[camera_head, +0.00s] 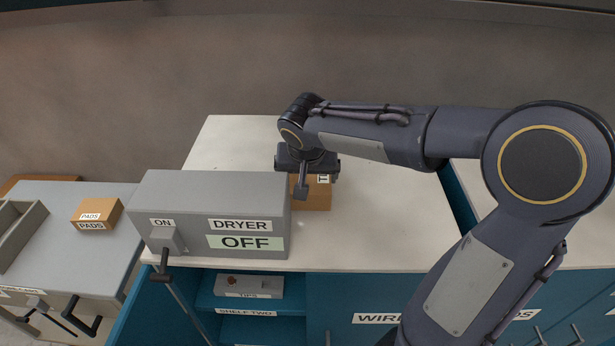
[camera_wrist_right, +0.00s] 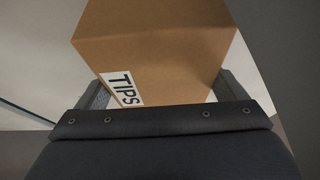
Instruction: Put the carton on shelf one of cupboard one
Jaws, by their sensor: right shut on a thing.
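A brown carton (camera_head: 318,196) with a TIPS label is on or just above the white counter (camera_head: 240,140), behind and right of the grey dryer box. My right gripper (camera_head: 306,180) is over it from above, shut on it. In the right wrist view the carton (camera_wrist_right: 150,50) sits between the two fingers (camera_wrist_right: 160,93), its label facing the camera. My left gripper is out of view.
The dryer (camera_head: 220,205), marked OFF, stands at the counter's front left, with a lever (camera_head: 165,255) in front. A brown PADS carton (camera_head: 97,213) is on a grey bench at left. Blue closed doors marked WIRE (camera_head: 375,318) are right of the opening.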

